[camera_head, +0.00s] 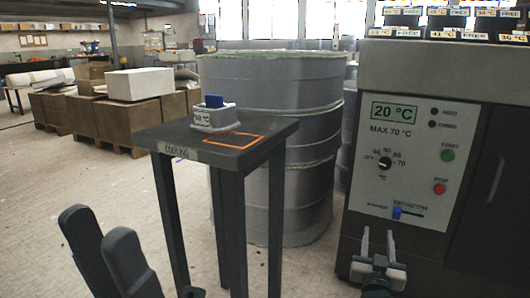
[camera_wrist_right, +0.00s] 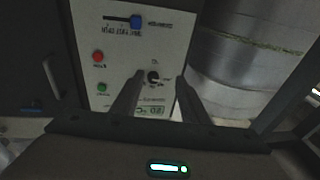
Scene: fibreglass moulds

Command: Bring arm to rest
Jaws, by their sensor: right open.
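My right gripper (camera_head: 378,241) is low in front of the oven's control panel (camera_head: 400,150), below the blue slider (camera_head: 397,212). Its fingers are apart with nothing between them. In the right wrist view the same gripper (camera_wrist_right: 158,78) points at the panel, which appears upside down, with the dark knob (camera_wrist_right: 153,77) seen between the fingers. I cannot tell any contact with the panel. My left gripper (camera_head: 98,222) is at the lower left, its two dark fingers apart and empty, in front of the small table and clear of it.
A dark table (camera_head: 245,150) labelled cooling holds a white mould (camera_head: 215,119) with a blue part, beside an orange outlined square (camera_head: 234,141). Large grey drums (camera_head: 300,90) stand behind. Several labelled blocks (camera_head: 404,18) line the oven top.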

